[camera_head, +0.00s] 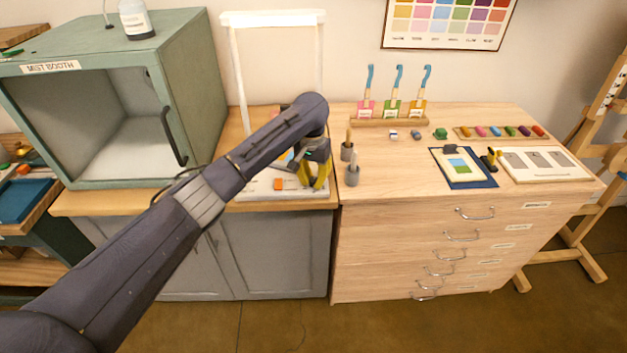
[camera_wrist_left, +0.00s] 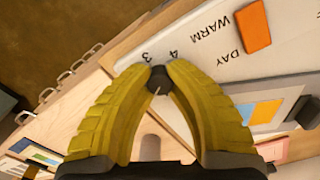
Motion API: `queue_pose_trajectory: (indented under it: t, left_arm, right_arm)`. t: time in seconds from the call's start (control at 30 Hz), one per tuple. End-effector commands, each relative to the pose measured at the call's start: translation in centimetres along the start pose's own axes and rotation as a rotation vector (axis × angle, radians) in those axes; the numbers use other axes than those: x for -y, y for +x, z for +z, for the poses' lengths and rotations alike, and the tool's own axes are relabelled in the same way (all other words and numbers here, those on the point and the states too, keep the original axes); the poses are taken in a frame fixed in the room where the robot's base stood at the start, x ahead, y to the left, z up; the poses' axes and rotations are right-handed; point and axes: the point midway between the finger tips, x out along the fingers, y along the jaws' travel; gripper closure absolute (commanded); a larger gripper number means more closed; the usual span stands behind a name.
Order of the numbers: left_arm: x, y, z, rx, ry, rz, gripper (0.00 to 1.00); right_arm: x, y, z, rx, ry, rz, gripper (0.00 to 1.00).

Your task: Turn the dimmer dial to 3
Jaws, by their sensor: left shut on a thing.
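My left gripper (camera_head: 316,183) is over the right end of a white panel (camera_head: 255,190) on the wooden counter. In the left wrist view its yellow fingers (camera_wrist_left: 157,76) are closed around a small dark dial (camera_wrist_left: 156,85) with a thin light line on it. The numbers 3 (camera_wrist_left: 146,57) and 4 (camera_wrist_left: 174,54) are printed on the panel just past the fingertips. Other marks are hidden by the fingers. I cannot tell which number the line points to. In the head view the dial is hidden by the gripper. My right gripper is not in view.
An orange rocker (camera_head: 278,184) sits on the panel left of my gripper, by the words WARM and DAY. Two grey cups (camera_head: 352,175) with tools stand close on the right. A white frame (camera_head: 232,70) rises behind; the green mist booth (camera_head: 190,80) stands left.

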Motion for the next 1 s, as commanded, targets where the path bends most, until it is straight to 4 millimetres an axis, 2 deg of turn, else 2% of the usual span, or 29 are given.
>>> queue_pose_trajectory:
  t: [0.37,1.0]
  left_arm:
    - [0.15,0.10,0.08,0.005,0.091,-0.003,1.00]
    - [0.23,0.08,0.02,0.020,0.667,-0.002,1.00]
  right_arm:
    - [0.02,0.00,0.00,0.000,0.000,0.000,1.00]
    - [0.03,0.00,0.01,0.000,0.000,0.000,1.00]
